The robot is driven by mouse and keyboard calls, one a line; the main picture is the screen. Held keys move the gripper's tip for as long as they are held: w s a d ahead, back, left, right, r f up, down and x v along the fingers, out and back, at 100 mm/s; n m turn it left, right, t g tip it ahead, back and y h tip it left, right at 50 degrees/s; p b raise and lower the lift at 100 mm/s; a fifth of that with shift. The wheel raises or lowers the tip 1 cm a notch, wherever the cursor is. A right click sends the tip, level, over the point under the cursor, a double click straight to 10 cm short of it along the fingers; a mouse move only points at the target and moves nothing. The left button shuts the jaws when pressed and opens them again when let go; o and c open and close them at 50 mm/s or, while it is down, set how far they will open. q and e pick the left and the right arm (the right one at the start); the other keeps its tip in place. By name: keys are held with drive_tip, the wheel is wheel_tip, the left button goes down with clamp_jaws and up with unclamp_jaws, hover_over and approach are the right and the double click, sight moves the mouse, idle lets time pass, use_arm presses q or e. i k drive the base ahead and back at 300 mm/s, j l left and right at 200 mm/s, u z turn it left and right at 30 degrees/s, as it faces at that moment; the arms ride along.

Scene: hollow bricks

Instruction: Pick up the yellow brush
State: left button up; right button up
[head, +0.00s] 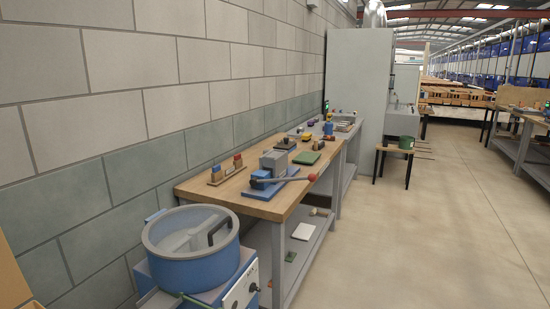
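I cannot make out a brush for certain. Neither of my grippers is in view.
A blue drum machine (192,250) stands in front. A green pot (406,142) stands on a stool. The floor at right is clear.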

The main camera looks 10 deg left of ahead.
sight(307, 138)
drive_tip(key=z, duration=0.65)
drive_tip(key=i, duration=6.35)
drive_tip(key=i+u, duration=0.25)
drive_tip(key=u, duration=0.15)
drive_tip(key=i+l+u, duration=0.1)
drive_tip(key=u, duration=0.25)
drive_tip(key=i+l+u, duration=0.15)
drive_tip(key=i+u, duration=0.25)
drive_tip(key=k+u, duration=0.1)
drive_tip(key=u, duration=1.65)
